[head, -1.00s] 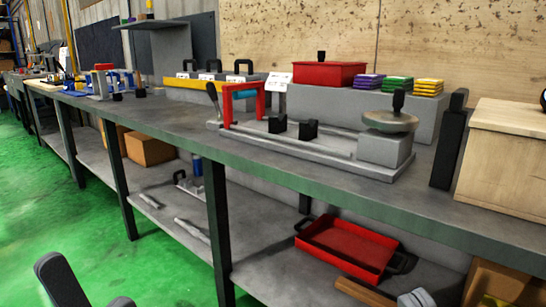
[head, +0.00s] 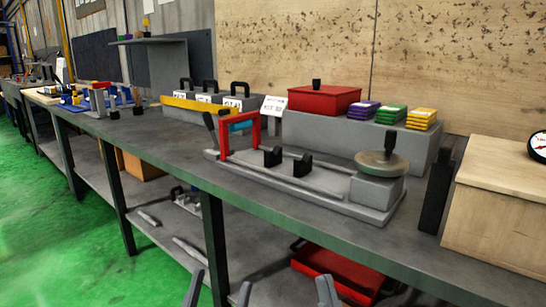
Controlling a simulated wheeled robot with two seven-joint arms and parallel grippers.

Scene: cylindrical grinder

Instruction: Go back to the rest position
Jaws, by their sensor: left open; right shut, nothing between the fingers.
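My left gripper (head: 219,291) shows at the bottom edge of the head view, with two dark grey fingertips spread apart and nothing seen between them. My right gripper (head: 327,290) shows just right of it at the same edge, as a small grey tip, shut and empty. Both are in front of the workbench (head: 150,150), low in the picture and apart from the things on the bench top. Most of both grippers and the arms is cut off below the frame.
The grey grinder fixture (head: 315,190) with a red and blue handle and a round wheel stands near the bench's front edge. A red tray (head: 340,272) lies on the lower shelf. A wooden box (head: 495,205) stands right. Green floor (head: 60,250) is clear at left.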

